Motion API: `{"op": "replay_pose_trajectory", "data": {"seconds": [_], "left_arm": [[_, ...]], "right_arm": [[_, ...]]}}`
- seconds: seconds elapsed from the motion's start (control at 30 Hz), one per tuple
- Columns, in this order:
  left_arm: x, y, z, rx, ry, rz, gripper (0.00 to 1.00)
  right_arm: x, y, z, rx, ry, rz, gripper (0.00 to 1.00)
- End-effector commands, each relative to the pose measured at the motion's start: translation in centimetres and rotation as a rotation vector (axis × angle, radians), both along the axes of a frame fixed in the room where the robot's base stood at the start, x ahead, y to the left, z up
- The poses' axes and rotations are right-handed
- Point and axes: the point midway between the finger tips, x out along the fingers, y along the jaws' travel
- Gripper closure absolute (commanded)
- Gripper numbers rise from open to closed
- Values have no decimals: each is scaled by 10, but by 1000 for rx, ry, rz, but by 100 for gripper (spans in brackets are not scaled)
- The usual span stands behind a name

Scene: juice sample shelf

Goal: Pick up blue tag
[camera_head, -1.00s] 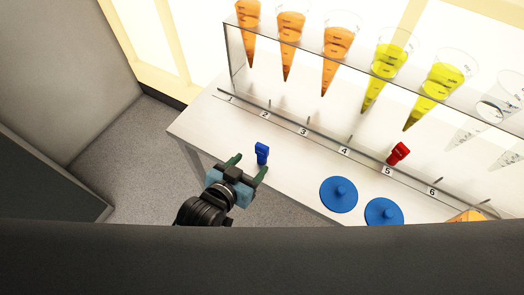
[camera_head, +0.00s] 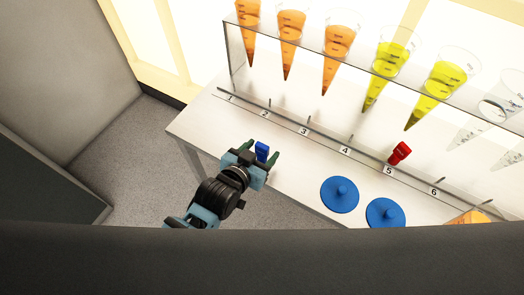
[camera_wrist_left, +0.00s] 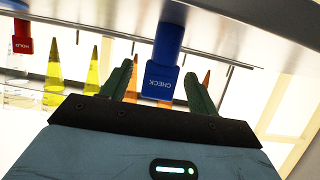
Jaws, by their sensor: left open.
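In the left wrist view the blue tag (camera_wrist_left: 162,75) reads "CHECK" and shows between the two fingers. My left gripper (camera_head: 260,154) is open, with a green finger on each side of the tag; it also shows in the left wrist view (camera_wrist_left: 165,90). I cannot tell whether the fingers touch the tag. My right gripper is not in view.
Two blue round lids (camera_head: 339,194) lie at the table's front. Behind, a clear shelf (camera_head: 350,62) holds cone glasses of orange and yellow juice. The table (camera_head: 196,123) is bare at its left end.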

Motion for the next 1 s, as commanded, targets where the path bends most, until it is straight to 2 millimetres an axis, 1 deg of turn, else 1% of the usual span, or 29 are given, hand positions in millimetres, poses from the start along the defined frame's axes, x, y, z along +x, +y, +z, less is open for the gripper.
{"op": "replay_pose_trajectory", "data": {"seconds": [0.1, 0.23, 0.53, 0.57, 0.9, 1.0], "left_arm": [[13, -7, -7, 0, 0, 0, 40], [21, -12, -11, 1, 0, 0, 40], [24, -13, -12, 1, 0, 0, 40], [24, -13, -12, 1, 0, 0, 43], [24, -13, -12, 1, 0, 0, 87], [24, -13, -12, 1, 0, 0, 88]], "right_arm": [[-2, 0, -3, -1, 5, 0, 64], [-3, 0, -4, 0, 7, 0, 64], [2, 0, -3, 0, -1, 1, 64], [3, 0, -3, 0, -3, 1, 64], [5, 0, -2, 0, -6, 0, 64], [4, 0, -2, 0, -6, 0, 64]]}}
